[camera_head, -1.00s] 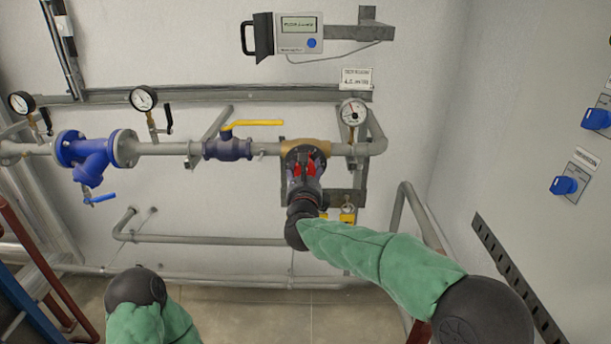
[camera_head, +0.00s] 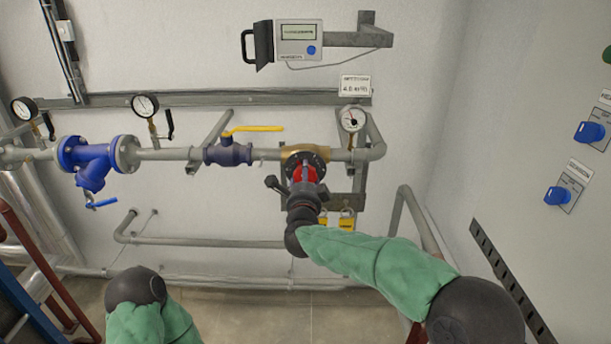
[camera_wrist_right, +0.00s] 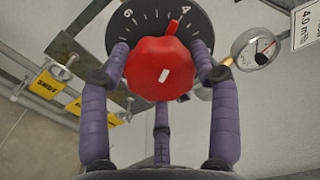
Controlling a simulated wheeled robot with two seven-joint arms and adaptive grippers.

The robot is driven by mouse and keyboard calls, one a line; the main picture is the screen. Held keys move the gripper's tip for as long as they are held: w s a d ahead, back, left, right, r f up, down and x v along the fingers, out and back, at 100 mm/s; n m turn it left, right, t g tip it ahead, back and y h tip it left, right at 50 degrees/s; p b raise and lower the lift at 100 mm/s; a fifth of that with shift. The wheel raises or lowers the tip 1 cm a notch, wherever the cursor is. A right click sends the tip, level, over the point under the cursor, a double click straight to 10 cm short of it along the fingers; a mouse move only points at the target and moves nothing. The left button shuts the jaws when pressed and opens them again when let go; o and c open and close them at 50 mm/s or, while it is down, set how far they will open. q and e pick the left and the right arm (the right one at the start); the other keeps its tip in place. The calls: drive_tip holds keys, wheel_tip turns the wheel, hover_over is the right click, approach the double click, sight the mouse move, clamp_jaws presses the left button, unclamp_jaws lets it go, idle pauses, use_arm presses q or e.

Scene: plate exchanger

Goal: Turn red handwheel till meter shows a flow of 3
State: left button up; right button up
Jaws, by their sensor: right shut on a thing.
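The red handwheel (camera_head: 309,172) sits on the brass valve (camera_head: 320,154) in the pipe. In the right wrist view its red knob (camera_wrist_right: 157,72) faces the camera, in front of a dark numbered dial (camera_wrist_right: 119,38). A red pointer on the knob stands near the 4. My right gripper (camera_wrist_right: 160,62) is shut on the handwheel, its purple fingers around the rim. In the head view my right gripper (camera_head: 303,187) partly hides the wheel. The meter (camera_head: 299,40) on the wall has a lit display too small to read. My left arm shows at bottom left, but its gripper is out of view.
A round gauge (camera_head: 352,119) hangs right of the valve, below a white label (camera_head: 355,86). A yellow-lever valve (camera_head: 229,150) and a blue strainer (camera_head: 90,158) are further left. Blue knobs (camera_head: 590,132) are on the right wall.

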drive_tip(key=n+p, duration=0.2)
drive_tip(key=n, duration=0.4)
drive_tip(key=shift+r+p, duration=0.15)
drive_tip(key=shift+p, duration=0.25)
drive_tip(key=shift+a+n+p, duration=0.1)
drive_tip(key=shift+n+p, duration=0.4)
drive_tip(key=shift+n, duration=0.7)
drive_tip(key=shift+f, duration=0.25)
drive_tip(key=o, duration=1.2)
drive_tip(key=shift+c, duration=0.2)
drive_tip(key=s, duration=1.2)
